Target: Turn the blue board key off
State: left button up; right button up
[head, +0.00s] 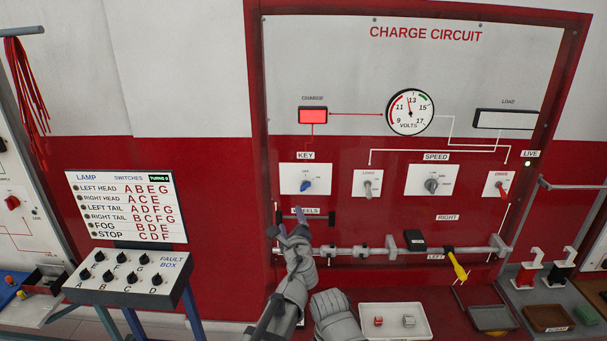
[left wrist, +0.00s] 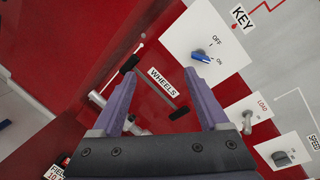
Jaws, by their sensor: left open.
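The blue key (head: 305,187) is a small knob on a white plate (head: 292,173) under the KEY label. It also shows in the left wrist view (left wrist: 201,56), where its blue handle lies toward the ON mark, with OFF above it. My left gripper (head: 291,221) is below the key plate, in front of the red panel near the WHEELS label. Its two purple fingers are spread apart and empty in the left wrist view (left wrist: 165,92). The key is beyond the right fingertip there, apart from it. My right gripper is not in view.
To the right of the key are the LOAD switch (head: 368,183), the SPEED knob (head: 432,185) and a red switch (head: 502,189). A grey horizontal bar (head: 345,252) crosses below. The CHARGE lamp (head: 312,115) is lit red. A fault box (head: 130,275) stands at left.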

pick_arm(q)
jog(key=w+d+r+m+t+h, duration=0.1)
jog(key=w+d+r+m+h, duration=0.2)
jog(key=m, duration=0.3)
jog(key=shift+w+d+r+t+p, duration=0.25)
jog(key=shift+d+r+t+p, duration=0.1)
jog(key=shift+d, duration=0.1)
jog(key=shift+w, duration=0.1)
